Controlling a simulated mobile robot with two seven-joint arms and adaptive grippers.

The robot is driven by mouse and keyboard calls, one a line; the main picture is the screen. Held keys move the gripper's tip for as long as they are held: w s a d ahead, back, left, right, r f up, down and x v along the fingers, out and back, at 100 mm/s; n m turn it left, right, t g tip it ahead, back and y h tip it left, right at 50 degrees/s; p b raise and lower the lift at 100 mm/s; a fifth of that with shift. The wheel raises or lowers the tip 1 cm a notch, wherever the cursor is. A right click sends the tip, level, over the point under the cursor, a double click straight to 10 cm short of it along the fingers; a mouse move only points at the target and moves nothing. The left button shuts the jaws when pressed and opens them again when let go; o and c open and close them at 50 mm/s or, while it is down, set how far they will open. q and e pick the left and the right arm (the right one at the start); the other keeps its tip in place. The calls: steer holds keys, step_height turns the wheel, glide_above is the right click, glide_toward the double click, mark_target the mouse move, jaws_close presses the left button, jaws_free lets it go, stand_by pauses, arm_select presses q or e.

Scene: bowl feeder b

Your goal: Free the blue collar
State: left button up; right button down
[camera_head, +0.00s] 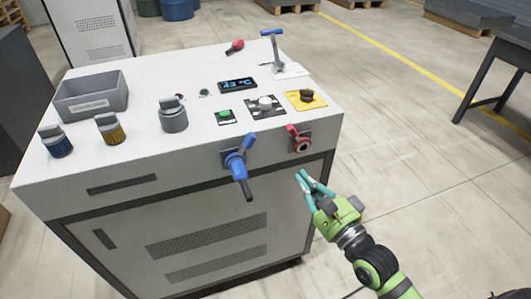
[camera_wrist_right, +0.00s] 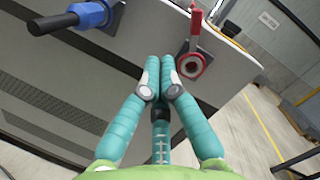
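The blue collar (camera_head: 236,162) sits on a plate on the cabinet's front face, with a blue lever (camera_head: 250,141) up to its right and a black rod (camera_head: 248,189) sticking out below. In the right wrist view the blue collar (camera_wrist_right: 92,13) is at the top left, partly cut off, with the rod (camera_wrist_right: 52,23) pointing left. My right gripper (camera_head: 301,175) is to the right of the collar and apart from it. Its teal fingers meet at the tips (camera_wrist_right: 160,62) with nothing seen between them. My left gripper is not in view.
A red collar with a lever (camera_head: 301,144) is right of the blue one, close above my right fingertips. On the cabinet top (camera_head: 150,75) stand a grey bin (camera_head: 92,100), several capped jars, buttons, a display (camera_head: 238,85) and a blue-handled post (camera_head: 277,50).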

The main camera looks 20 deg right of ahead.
mark_target(247, 146)
steer(key=p+x, duration=0.1)
steer(key=x, duration=0.9)
steer(key=shift+a+r+p, duration=0.35)
steer(key=shift+a+r, duration=0.15)
steer(key=shift+a, duration=0.4)
steer(key=shift+a+r+p, duration=0.3)
steer(key=shift+a+r, duration=0.2)
steer(key=shift+a, duration=0.4)
steer(key=a+r+n+p, duration=0.1)
steer(key=a+n+p, duration=0.1)
steer(key=n+p, duration=0.1)
steer(key=a+r+n+g+p, duration=0.1)
steer(key=n+p, duration=0.2)
steer(key=p, duration=0.3)
steer(key=a+r+n+g+p, duration=0.1)
steer(key=a+r+n+p, duration=0.1)
steer(key=p, duration=0.3)
steer(key=shift+s+a+n, duration=0.15)
steer(key=shift+a+n, duration=0.2)
steer(key=shift+n, duration=0.15)
steer(key=shift+a+n+g+p, duration=0.3)
steer(key=shift+a+n+p, duration=0.4)
steer(key=shift+n+p, duration=0.25)
steer(key=shift+a+f+n+h+p, duration=0.25)
steer(key=shift+a+n+h+p, duration=0.05)
steer(key=shift+a+n+p, duration=0.3)
